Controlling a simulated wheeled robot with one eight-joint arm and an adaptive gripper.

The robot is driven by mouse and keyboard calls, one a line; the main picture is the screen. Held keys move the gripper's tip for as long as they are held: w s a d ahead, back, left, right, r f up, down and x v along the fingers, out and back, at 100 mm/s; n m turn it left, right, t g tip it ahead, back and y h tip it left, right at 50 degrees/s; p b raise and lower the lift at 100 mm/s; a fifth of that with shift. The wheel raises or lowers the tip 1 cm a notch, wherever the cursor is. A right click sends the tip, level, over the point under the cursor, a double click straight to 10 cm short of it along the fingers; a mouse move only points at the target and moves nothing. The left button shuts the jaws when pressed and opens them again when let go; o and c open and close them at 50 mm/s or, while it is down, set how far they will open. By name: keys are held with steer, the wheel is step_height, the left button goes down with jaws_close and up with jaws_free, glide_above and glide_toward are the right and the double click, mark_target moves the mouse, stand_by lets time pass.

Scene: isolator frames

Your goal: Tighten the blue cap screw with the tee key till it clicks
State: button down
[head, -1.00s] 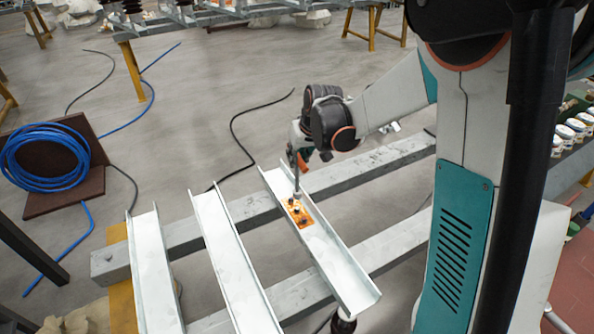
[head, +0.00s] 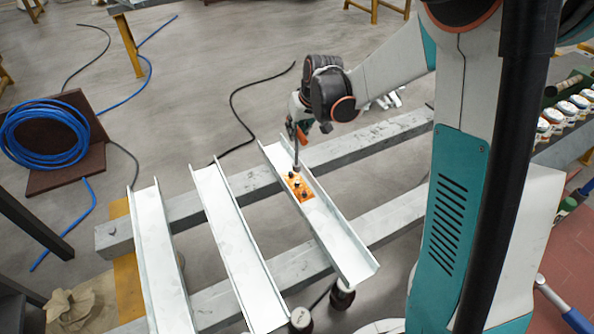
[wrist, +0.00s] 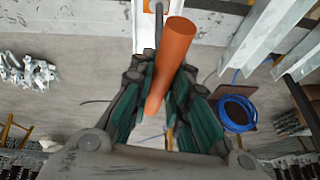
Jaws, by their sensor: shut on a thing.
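The tee key's orange handle (wrist: 172,62) lies between the green-padded fingers of my gripper (wrist: 165,88), which are shut on it. In the head view my gripper (head: 299,128) is above the far part of the right-hand metal channel (head: 335,242). The key's grey shaft (head: 297,154) runs down, close to upright, to the far end of an orange plate (head: 300,187) in that channel. Several small dark screw heads show on the plate. The shaft's lower end hides what is under it. I cannot tell which screw is blue or whether the key is seated on it.
Two more channels (head: 160,262) (head: 238,245) lie to the left across two grey beams (head: 372,147). A blue hose coil (head: 45,138) rests on a brown board at left. A black cable (head: 240,130) crosses the floor. White-lidded jars (head: 565,112) stand at right.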

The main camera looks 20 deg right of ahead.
steer(key=shift+n, duration=0.6)
steer(key=w, duration=0.2)
steer(key=w+p, duration=0.1)
steer(key=w, duration=0.1)
steer(key=shift+w+a+f, duration=0.1)
steer(key=shift+a+f, duration=0.25)
steer(key=shift+a, duration=0.05)
steer(key=shift+w+f+b, duration=0.1)
steer(key=shift+f+b, duration=0.9)
steer(key=shift+f, duration=0.95)
steer(key=shift+f+b, duration=1)
steer(key=shift+f, duration=0.15)
steer(key=m+g+h, duration=0.1)
steer(key=m+h, duration=0.1)
steer(key=m, duration=0.4)
steer(key=m+g+h+b, duration=0.1)
steer(key=m+h, duration=0.1)
steer(key=m, duration=0.5)
steer(key=m+g+h, duration=0.1)
steer(key=m+h, duration=0.1)
steer(key=m, duration=0.4)
steer(key=shift+m+b, duration=0.3)
steer(key=shift+b, duration=0.05)
steer(key=shift+r, duration=0.1)
